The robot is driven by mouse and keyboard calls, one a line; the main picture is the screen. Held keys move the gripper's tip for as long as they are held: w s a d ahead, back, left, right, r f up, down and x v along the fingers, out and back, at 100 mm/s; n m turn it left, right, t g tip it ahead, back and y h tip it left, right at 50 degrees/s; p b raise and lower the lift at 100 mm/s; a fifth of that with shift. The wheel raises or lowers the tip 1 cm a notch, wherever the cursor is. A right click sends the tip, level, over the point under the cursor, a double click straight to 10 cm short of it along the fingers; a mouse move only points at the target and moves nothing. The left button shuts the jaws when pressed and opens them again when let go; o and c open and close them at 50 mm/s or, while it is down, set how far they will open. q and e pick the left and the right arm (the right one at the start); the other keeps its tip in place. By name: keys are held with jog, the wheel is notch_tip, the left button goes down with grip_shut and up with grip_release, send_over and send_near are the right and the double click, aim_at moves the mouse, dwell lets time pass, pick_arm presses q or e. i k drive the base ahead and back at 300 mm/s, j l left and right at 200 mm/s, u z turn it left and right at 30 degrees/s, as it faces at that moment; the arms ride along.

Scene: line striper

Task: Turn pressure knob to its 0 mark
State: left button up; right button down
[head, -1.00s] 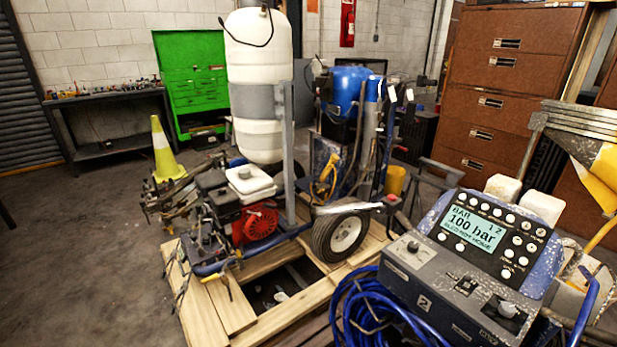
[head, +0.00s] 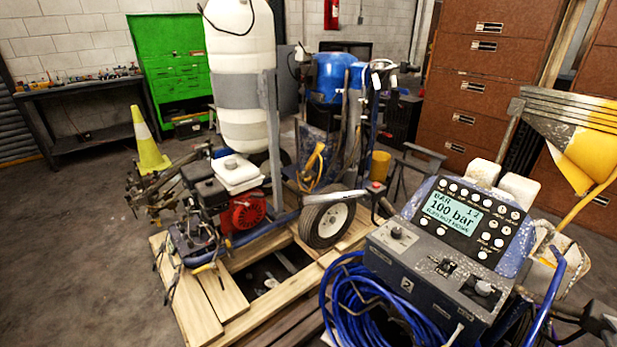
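The striper's grey control box (head: 425,277) stands at the lower right with a tilted display panel above it, whose screen (head: 452,212) reads "100 bar". A small dark knob (head: 397,233) sits on the box's top at the left. A larger pale-topped knob (head: 485,287) sits at its right end. I cannot tell which is the pressure knob, and their marks are too small to read. A dark jointed part (head: 598,323) at the bottom right edge looks like my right gripper, cut off and away from the knobs. My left gripper is not in view.
Coiled blue hose (head: 350,305) hangs in front of the box. A blue handle bar (head: 545,305) rises right of it. A wooden pallet (head: 190,315) carries the machine with a white tank (head: 240,50). Brown drawers (head: 480,95) stand behind.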

aim_at(396, 233)
jog(key=k+z, duration=0.2)
jog(key=z, duration=0.25)
jog(key=k+j+z, duration=0.1)
jog(key=z, duration=0.35)
jog(key=k+l+z, duration=0.1)
jog(key=k+z, duration=0.15)
jog(key=z, duration=0.2)
